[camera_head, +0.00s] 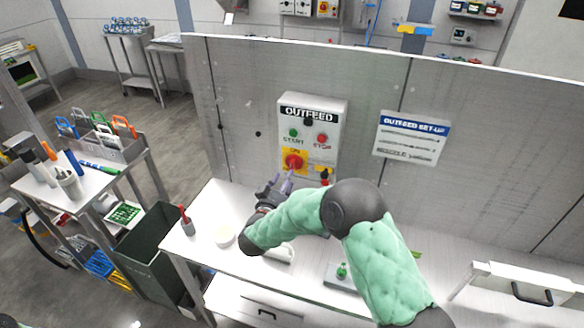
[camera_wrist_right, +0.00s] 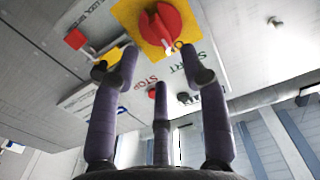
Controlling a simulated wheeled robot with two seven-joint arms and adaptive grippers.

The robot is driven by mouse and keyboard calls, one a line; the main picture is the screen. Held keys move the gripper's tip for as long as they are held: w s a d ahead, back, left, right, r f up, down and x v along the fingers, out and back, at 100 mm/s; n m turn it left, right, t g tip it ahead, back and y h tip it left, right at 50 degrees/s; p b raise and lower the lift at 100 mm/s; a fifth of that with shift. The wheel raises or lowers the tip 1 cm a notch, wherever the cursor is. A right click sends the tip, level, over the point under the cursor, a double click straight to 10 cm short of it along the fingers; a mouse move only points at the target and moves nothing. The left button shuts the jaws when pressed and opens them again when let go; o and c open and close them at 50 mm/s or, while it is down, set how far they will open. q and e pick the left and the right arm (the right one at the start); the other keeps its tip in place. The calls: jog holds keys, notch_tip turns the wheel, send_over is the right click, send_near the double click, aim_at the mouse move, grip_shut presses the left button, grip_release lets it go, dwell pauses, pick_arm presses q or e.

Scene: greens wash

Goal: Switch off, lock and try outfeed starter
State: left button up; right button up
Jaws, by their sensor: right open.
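The outfeed starter (camera_head: 311,115) is a pale box on the upright panel, with a green START button (camera_head: 293,132) and a red STOP button (camera_head: 322,139). Its red rotary handle (camera_head: 293,162) sits on a yellow plate under an ON label; it also shows in the right wrist view (camera_wrist_right: 168,22). My right gripper (camera_head: 284,183) is open and empty just below the handle. In the right wrist view its purple fingers (camera_wrist_right: 160,65) spread toward the handle, apparently apart from it. My left gripper is out of view.
A set-up sign (camera_head: 411,139) is right of the starter. A side table with coloured padlock-like items (camera_head: 97,130) stands left.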

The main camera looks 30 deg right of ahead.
aim_at(292, 168)
jog(key=x, duration=0.7)
jog(key=shift+f, duration=0.1)
jog(key=shift+a, duration=0.1)
grip_shut()
